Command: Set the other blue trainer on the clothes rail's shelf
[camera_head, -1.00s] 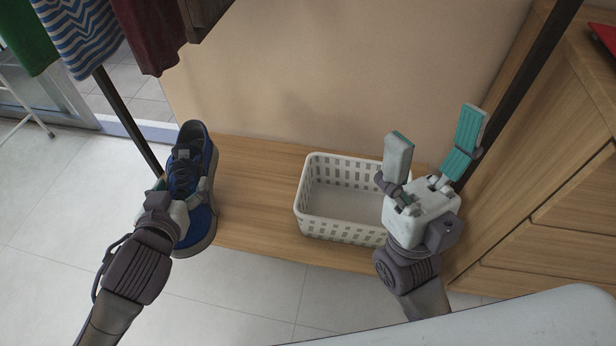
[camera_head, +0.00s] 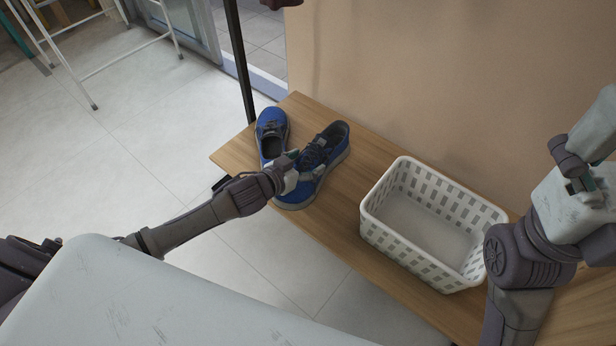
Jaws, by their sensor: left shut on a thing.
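Two blue trainers show at the left end of the clothes rail's wooden shelf (camera_head: 347,212). One blue trainer (camera_head: 270,127) stands on the shelf near its left end, with no gripper on it. The other blue trainer (camera_head: 334,143) is just right of it, its toe toward the shelf's front edge. My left gripper (camera_head: 300,172) is shut on this second trainer, around its middle. I cannot tell whether its sole touches the shelf. My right gripper (camera_head: 590,155) is at the right edge of the view, partly cut off, and its opening is unclear.
A white perforated basket (camera_head: 372,212) stands on the shelf, right of the trainers. The rail's black post (camera_head: 238,62) rises behind the shelf's left end. A white drying rack (camera_head: 128,68) stands at the back left. Shelf between trainers and basket is bare.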

